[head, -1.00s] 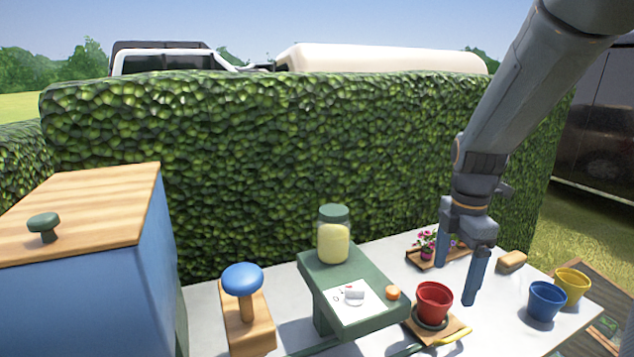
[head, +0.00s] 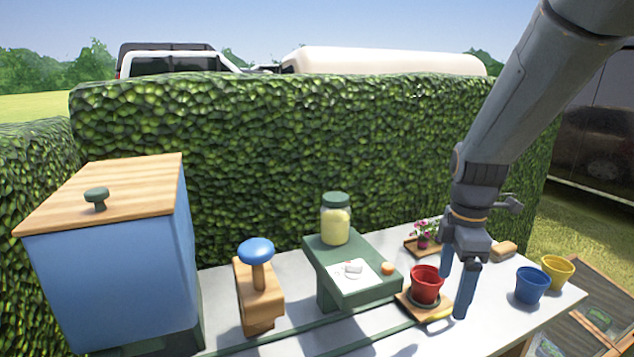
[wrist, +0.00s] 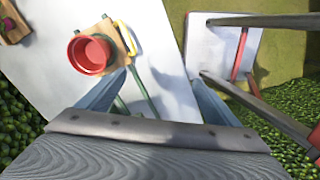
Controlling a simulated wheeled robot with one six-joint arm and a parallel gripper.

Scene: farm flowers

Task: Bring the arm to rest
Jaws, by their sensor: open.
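My gripper (head: 454,290) hangs from my grey arm over the right part of the white table, fingers pointing down. Its two fingers are apart with nothing between them. In the head view it overlaps the right side of the red pot (head: 426,285), which stands on a wooden tray (head: 405,303). In the wrist view my gripper (wrist: 160,88) shows open at the lower middle, and the red pot (wrist: 90,54) is up and left of the fingers, apart from them.
A blue pot (head: 531,285) and a yellow pot (head: 557,272) stand at the right. A green stand (head: 345,290) with a jar (head: 335,220), a wooden block with a blue knob (head: 256,250) and a large blue box (head: 115,270) are to the left. A hedge (head: 300,160) stands behind.

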